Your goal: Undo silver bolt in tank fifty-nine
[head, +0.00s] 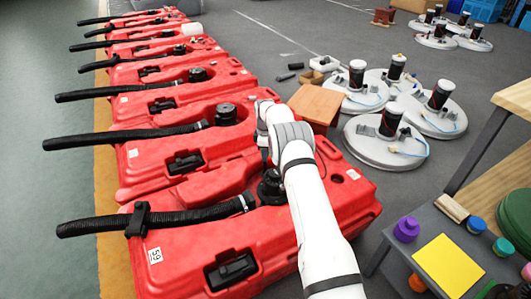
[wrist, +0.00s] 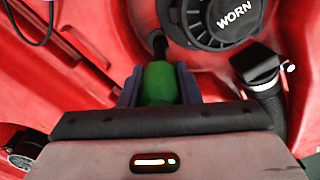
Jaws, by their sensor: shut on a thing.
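Tank fifty-nine (head: 270,238) is the nearest red tank, with a 59 label (head: 154,254) at its lower left. My gripper (wrist: 158,84) is shut on a green-handled tool (wrist: 159,82), with blue-grey fingers on either side of the handle. A dark shaft (wrist: 159,46) runs from the handle toward the red tank surface. The shaft's tip is hard to make out, and I cannot tell whether it touches a bolt. No silver bolt is clearly visible. In the head view, my arm hides the gripper and part of the tank.
More red tanks (head: 190,135) line up behind. A table with a yellow sheet (head: 448,263) and several coloured knobs stands at right. Round grey discs (head: 385,150) lie on the floor.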

